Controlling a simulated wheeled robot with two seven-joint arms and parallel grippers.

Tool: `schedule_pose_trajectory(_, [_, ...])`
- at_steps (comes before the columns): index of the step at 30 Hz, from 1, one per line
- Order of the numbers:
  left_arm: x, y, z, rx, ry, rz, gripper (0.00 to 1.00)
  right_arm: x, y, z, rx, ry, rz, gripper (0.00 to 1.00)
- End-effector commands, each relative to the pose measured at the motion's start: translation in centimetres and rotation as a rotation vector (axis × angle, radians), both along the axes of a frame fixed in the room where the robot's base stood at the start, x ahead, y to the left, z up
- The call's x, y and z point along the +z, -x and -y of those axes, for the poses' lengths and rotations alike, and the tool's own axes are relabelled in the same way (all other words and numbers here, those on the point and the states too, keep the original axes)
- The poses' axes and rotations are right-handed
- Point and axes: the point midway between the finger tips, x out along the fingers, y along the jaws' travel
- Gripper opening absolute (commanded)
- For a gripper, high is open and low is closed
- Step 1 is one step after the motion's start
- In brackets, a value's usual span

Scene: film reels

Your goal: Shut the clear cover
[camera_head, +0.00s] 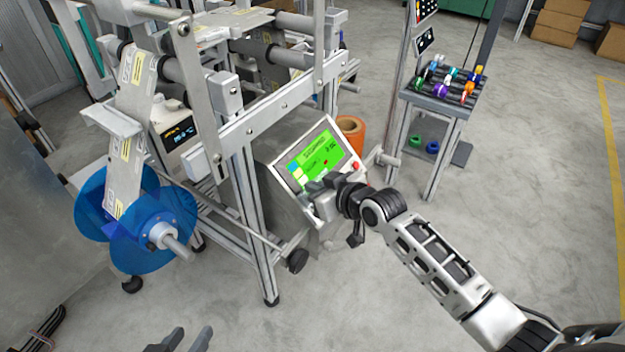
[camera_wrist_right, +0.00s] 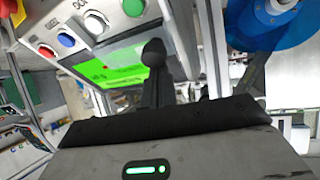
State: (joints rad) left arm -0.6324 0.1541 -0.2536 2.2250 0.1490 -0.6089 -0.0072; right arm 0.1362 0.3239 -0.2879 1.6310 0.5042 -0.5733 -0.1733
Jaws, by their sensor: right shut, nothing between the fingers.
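I cannot pick out the clear cover in either view. The control panel (camera_head: 322,152) with a lit green screen stands at the machine's right side in the head view. My right gripper (camera_head: 314,188) is shut and empty at the panel's lower edge. In the right wrist view its closed fingers (camera_wrist_right: 154,58) overlap the green screen (camera_wrist_right: 112,68); I cannot tell whether they touch it. My left gripper (camera_head: 187,337) shows only its fingertips at the bottom edge. They are apart, with nothing seen between them.
The machine frame (camera_head: 262,245) fills the left, with a blue reel (camera_head: 130,235) at its lower left. A small rack (camera_head: 443,98) holds several colourful items. A knob (camera_wrist_right: 96,21) and buttons line the panel.

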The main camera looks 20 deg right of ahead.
Motion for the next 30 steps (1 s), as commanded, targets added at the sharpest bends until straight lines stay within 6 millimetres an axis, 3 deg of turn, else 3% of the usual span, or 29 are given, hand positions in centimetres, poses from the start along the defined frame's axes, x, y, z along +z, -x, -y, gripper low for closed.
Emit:
schedule_pose_trajectory(10, [0.1,-0.2,0.0,-0.004,-0.002,0.004,0.36,-0.1,0.1,0.1,0.0,0.0,0.0,0.0])
schedule_pose_trajectory(19, [0.4,-0.2,0.0,-0.002,-0.003,0.011,0.36,-3.3,2.6,2.0,0.001,0.003,-0.003,0.0])
schedule_pose_trajectory(30, [0.1,0.3,-0.1,0.0,-0.003,0.0,0.36,-4.1,3.1,2.3,0.0,0.003,-0.012,0.0])
